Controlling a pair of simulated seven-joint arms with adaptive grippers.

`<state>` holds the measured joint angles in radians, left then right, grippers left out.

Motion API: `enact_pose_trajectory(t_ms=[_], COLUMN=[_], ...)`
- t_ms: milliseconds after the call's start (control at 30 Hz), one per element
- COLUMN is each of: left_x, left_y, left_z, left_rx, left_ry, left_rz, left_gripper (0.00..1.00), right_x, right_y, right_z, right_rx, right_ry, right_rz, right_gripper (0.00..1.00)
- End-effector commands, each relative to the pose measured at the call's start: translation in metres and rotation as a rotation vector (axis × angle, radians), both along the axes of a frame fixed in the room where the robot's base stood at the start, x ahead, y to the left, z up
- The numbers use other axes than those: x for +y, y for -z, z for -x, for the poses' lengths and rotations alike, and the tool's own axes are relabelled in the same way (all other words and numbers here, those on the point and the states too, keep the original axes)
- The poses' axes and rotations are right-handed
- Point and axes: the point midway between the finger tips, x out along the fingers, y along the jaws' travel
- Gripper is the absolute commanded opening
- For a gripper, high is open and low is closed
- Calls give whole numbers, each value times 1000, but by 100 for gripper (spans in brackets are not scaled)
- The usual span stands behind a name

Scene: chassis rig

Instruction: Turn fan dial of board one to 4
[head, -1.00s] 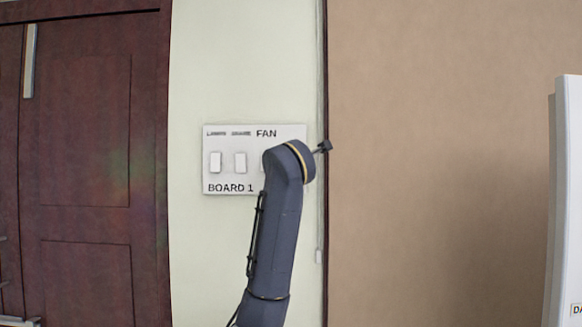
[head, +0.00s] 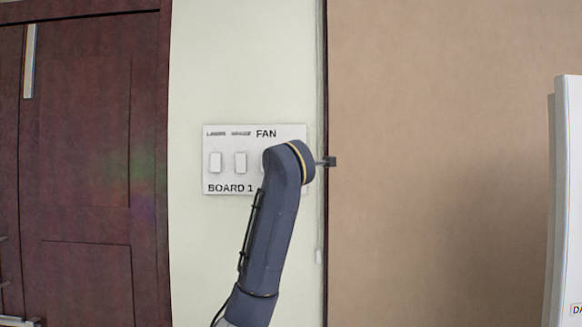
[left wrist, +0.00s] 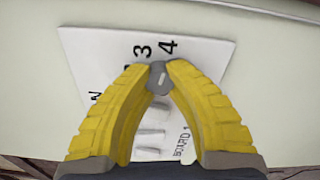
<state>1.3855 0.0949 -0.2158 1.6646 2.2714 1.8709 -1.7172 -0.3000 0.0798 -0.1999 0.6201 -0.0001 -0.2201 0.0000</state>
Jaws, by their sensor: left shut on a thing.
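Board one (head: 230,130) is a white panel on the pale wall, with a FAN label and two white switches in the head view. My left arm covers its right part, hiding the dial and my gripper there. In the left wrist view, my left gripper (left wrist: 159,70) has its yellow fingertips closed on the grey fan dial (left wrist: 158,82), one on each side. The dial has a short pale mark on its face. The printed 3 and 4 show just beyond the fingertips on the board (left wrist: 205,57). I cannot tell which number the mark meets. My right gripper is out of view.
A dark red wooden door (head: 85,180) stands left of the board. A brown panel (head: 450,150) lies to the right, beyond a narrow dark edge. A white panel (head: 568,200) stands at the far right.

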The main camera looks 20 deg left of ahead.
Motion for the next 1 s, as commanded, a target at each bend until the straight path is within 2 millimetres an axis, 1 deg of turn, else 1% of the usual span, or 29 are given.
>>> enact_pose_trajectory(t_ms=[33,233,267,533,833,1000], left_x=[3,4,4,2,1,-4], left_y=[5,5,5,2,0,0], left_z=[-2,-2,-2,-1,1,15], left_rx=[10,9,9,3,0,-1], left_ry=[-5,-6,-6,-3,-2,-2], left_rz=[3,4,4,2,1,-1], left_gripper=[0,0,17,48,49,49], right_x=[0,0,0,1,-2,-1], right_y=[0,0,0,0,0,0], right_z=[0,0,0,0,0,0], right_rx=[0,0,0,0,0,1], right_ry=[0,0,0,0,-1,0], right_rz=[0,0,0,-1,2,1], right_gripper=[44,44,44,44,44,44])
